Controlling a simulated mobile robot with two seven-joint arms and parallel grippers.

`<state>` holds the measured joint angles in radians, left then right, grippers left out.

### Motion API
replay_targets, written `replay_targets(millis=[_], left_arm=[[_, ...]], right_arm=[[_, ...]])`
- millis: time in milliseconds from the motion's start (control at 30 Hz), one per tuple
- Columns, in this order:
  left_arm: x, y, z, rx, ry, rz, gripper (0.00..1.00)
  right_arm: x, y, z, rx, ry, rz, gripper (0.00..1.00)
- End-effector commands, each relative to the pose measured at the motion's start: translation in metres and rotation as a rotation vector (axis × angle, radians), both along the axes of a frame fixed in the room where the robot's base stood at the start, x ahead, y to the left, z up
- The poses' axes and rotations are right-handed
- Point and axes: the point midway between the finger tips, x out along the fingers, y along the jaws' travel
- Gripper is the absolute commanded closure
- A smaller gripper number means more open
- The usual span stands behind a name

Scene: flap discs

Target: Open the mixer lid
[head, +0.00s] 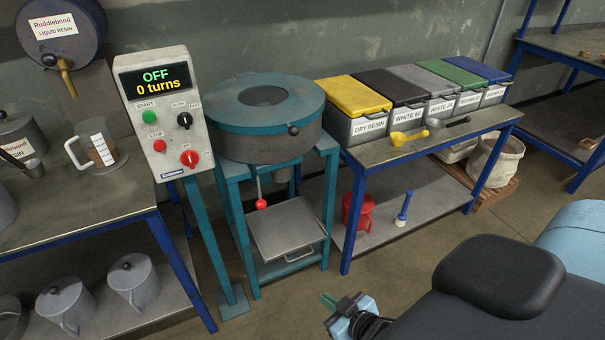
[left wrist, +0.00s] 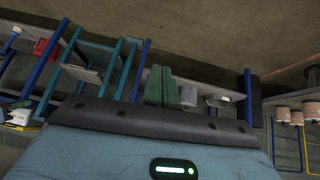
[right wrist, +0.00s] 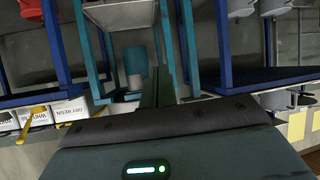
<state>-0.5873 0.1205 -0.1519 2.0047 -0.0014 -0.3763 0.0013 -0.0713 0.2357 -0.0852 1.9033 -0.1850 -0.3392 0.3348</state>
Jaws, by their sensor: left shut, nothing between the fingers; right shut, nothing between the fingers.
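The mixer (head: 300,150) is a grey round drum on a teal stand. Its flat teal lid (head: 225,112) lies closed on top, with a dark round centre and a dark knob (head: 293,130) at the front rim. My right gripper (head: 328,300) is low in front of the mixer in the head view, well away from the lid. Its fingers are together and empty in the right wrist view (right wrist: 158,88). My left gripper is outside the head view. The left wrist view shows its green fingers (left wrist: 162,86) shut and empty, away from the lid.
A control box (head: 160,115) on a teal post reads OFF, 0 turns, left of the mixer. A table with jugs (head: 80,215) stands at the left. A bench with several lidded bins (head: 365,125) stands right. A square tray (head: 288,225) sits below the drum. Open floor lies in front.

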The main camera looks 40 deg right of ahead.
Motion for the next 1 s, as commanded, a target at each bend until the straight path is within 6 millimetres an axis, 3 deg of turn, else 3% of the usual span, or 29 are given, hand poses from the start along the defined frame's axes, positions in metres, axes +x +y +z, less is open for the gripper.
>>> replay_targets(millis=[33,167,300,500,700,1000], left_arm=[[-0.005,-0.001,-0.016,-0.001,0.016,0.000,1.00],[-0.009,-0.001,-0.036,-0.003,0.031,0.000,1.00],[-0.011,-0.003,-0.056,-0.004,0.042,0.000,1.00],[-0.009,-0.004,-0.078,-0.007,0.046,0.001,1.00],[-0.006,-0.004,-0.085,-0.006,0.046,0.000,1.00],[-0.002,-0.005,-0.085,-0.007,0.037,0.000,1.00]], right_arm=[[0.027,-0.011,-0.003,-0.009,-0.046,-0.014,1.00],[0.094,-0.038,0.025,-0.015,-0.186,-0.058,1.00],[0.159,-0.066,0.070,-0.013,-0.347,-0.106,1.00],[0.221,-0.100,0.145,0.001,-0.550,-0.160,1.00],[0.244,-0.117,0.191,0.014,-0.661,-0.186,1.00],[0.247,-0.120,0.202,0.018,-0.682,-0.192,1.00]])
